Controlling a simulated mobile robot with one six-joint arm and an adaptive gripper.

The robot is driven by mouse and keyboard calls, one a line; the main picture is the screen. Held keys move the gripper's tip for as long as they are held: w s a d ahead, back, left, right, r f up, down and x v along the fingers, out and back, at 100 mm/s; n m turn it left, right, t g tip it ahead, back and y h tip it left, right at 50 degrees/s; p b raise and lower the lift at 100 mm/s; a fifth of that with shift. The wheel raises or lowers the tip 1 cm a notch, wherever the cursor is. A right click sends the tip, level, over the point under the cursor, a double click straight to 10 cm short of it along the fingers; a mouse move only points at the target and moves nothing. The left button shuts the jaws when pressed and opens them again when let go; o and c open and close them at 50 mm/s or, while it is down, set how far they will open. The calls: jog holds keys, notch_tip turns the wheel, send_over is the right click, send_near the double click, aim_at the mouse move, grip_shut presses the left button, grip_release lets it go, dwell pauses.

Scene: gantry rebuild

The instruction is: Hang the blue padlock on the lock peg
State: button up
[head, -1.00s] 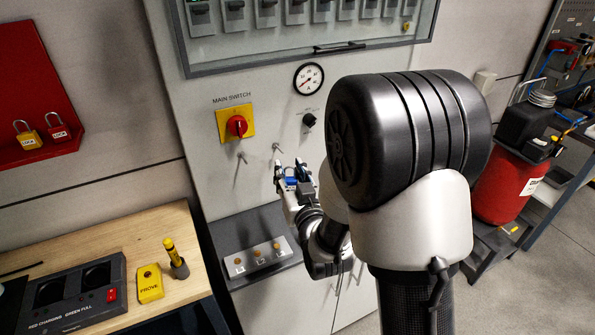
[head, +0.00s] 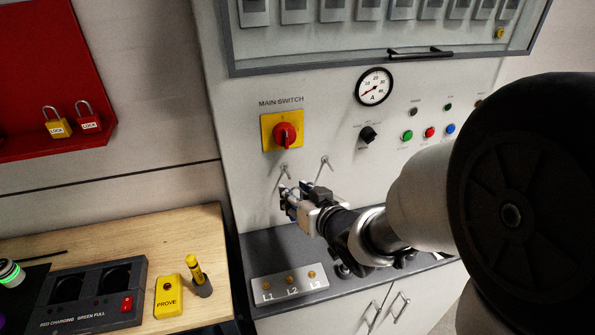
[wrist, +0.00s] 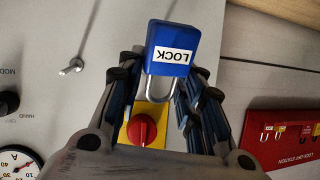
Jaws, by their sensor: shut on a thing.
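The blue padlock (wrist: 173,50) is between my gripper's fingers in the wrist view, its white LOCK label upside down and its shackle pointing down the picture. My gripper (head: 290,192) is shut on it. In the head view the fingers mostly hide the padlock. Two thin pegs stick out of the panel below the main switch: a left peg (head: 283,172) and a right peg (head: 325,160). My fingertips are just below the left peg; I cannot tell if anything touches. In the wrist view one peg (wrist: 72,66) shows, apart from the padlock; the other is not visible.
The red main switch (head: 285,134) on its yellow plate is above the pegs. A grey ledge (head: 262,249) with L1, L2, L3 terminals lies below. A wooden bench (head: 140,243) is at left. A red lock board (head: 60,92) holds a yellow and a red padlock.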

jog(key=shift+w+a+f+p, duration=0.15)
jog(key=shift+w+a, duration=0.15)
jog(key=shift+w, duration=0.75)
jog(key=shift+w+a+p, duration=0.1)
jog(key=shift+w+a, duration=0.15)
jog(key=shift+w, duration=0.8)
jog(key=shift+w+a+f+p, duration=0.15)
jog(key=shift+w+a, duration=0.15)
jog(key=shift+w, duration=0.75)
jog(key=shift+w+a+f+b, duration=0.2)
jog(key=shift+w+f+b, duration=0.15)
jog(key=shift+w+b, duration=0.2)
jog(key=o, duration=1.2)
